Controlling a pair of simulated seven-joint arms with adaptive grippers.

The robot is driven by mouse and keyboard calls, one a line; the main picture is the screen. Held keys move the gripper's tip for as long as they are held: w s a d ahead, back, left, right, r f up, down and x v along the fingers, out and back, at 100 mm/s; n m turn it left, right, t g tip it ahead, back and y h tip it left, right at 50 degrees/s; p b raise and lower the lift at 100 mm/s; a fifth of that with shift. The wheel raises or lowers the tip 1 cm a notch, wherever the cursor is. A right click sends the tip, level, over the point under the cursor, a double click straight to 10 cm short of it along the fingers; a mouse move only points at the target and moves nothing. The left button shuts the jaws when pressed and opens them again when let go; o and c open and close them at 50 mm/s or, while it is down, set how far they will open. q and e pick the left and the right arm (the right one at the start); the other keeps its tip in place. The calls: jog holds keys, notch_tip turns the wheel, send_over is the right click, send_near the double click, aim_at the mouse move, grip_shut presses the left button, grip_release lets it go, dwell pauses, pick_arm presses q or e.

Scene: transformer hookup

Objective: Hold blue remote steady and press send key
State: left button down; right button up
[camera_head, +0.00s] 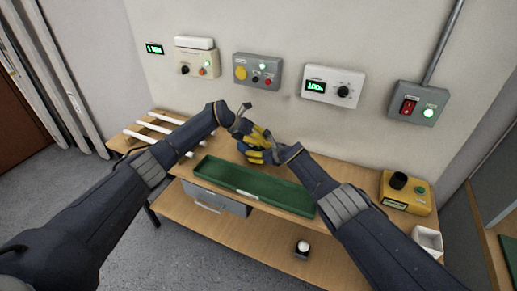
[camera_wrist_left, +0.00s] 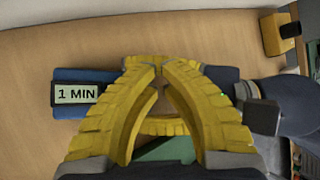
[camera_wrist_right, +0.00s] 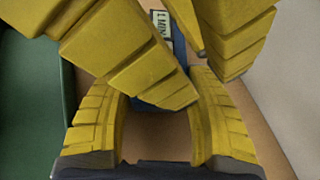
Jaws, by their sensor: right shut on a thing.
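The blue remote (camera_wrist_left: 68,108) shows left of my left fingers in the left wrist view, with a pale display reading "1 MIN". It also shows beyond the fingers in the right wrist view (camera_wrist_right: 147,32). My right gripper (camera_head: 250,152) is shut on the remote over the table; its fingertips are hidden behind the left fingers. My left gripper (camera_wrist_left: 148,64) has its yellow fingertips together above the remote, crossing over the right gripper. It also shows in the head view (camera_head: 262,134). The send key is hidden behind the fingers, and I cannot tell whether a fingertip touches it.
A long green tray (camera_head: 258,188) lies along the front of the wooden table. A yellow box with a black knob (camera_head: 405,193) and a white open container (camera_head: 428,241) stand at right. White rods (camera_head: 160,131) lie at left. Several control boxes (camera_head: 257,71) line the wall.

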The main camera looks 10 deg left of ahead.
aim_at(261, 149)
pick_arm(q)
jog(key=shift+r, duration=0.25)
jog(key=shift+r, duration=2.4)
pick_arm(e)
jog(key=o, duration=0.9)
